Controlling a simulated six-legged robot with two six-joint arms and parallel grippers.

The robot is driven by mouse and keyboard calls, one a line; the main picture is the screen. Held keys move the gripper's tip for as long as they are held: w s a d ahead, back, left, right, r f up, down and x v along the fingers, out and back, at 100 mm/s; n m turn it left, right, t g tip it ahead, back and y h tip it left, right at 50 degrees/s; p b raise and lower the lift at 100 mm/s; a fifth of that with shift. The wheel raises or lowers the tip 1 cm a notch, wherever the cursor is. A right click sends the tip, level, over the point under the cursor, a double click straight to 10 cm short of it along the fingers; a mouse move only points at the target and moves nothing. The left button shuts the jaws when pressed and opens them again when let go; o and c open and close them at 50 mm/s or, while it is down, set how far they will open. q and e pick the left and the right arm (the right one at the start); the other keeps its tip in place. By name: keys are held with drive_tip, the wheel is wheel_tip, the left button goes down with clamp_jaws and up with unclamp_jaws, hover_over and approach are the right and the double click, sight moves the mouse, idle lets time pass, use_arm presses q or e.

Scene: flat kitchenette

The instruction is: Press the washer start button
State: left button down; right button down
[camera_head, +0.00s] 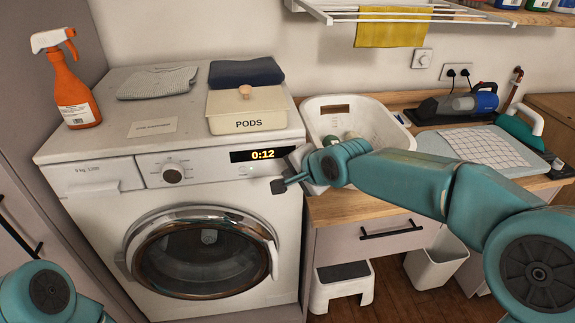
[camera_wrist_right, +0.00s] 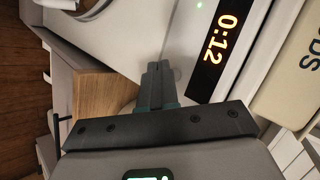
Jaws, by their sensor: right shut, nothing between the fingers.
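My right gripper (camera_head: 279,186) is shut and empty, in front of the panel's right end, just below and right of the display. In the right wrist view, its closed fingertips (camera_wrist_right: 158,68) point at the panel beside the display (camera_wrist_right: 214,45); contact cannot be told. My left gripper is out of view.
A PODS box (camera_head: 248,118), folded cloths and an orange spray bottle (camera_head: 74,85) stand on the washer. A white laundry basket (camera_head: 358,118) sits on the wooden counter to the right. A step stool (camera_head: 340,290) is on the floor below.

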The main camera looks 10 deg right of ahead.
drive_tip(key=shift+w, duration=0.45)
